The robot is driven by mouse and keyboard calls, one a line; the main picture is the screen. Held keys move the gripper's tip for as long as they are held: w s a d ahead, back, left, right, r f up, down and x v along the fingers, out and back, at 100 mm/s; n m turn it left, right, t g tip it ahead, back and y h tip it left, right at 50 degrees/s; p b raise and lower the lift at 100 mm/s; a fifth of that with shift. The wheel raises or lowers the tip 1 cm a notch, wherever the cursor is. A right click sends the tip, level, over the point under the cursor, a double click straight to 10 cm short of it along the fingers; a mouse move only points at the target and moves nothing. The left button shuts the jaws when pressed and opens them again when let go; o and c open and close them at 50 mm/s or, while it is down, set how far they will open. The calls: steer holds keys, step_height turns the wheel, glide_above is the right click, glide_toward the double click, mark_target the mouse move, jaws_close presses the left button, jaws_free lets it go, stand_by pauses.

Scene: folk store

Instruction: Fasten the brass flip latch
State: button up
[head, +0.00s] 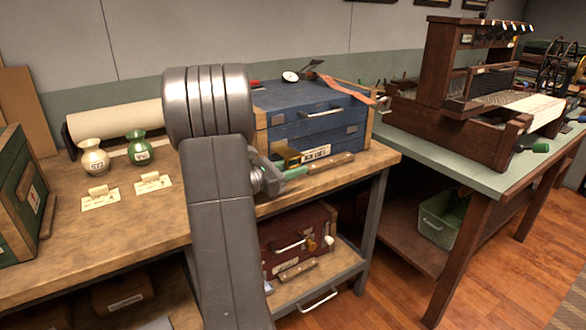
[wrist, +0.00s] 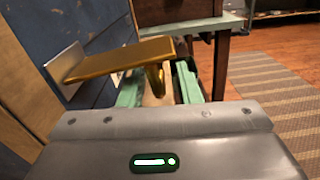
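The brass flip latch (wrist: 122,57) is on the front of the blue chest (wrist: 70,35), fixed to a pale plate (wrist: 64,62). Its flat arm sticks out from the chest front, with a short brass piece bending down at its outer end. In the head view the latch (head: 288,155) shows beside a white label (head: 315,153), low on the blue chest (head: 320,115). My gripper (wrist: 160,88) is open, its green fingers apart on either side of the latch's outer end. Contact cannot be told. In the head view my arm hides the chest's left part and most of my gripper (head: 293,173).
A wooden-handled tool (head: 330,162) lies on the bench (head: 230,215) in front of the chest. Two vases (head: 93,157) and cards stand at left. A red box (head: 297,235) is on the shelf below. A loom (head: 470,85) stands on the right-hand table.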

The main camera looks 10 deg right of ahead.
mark_target(293, 155)
jaws_close()
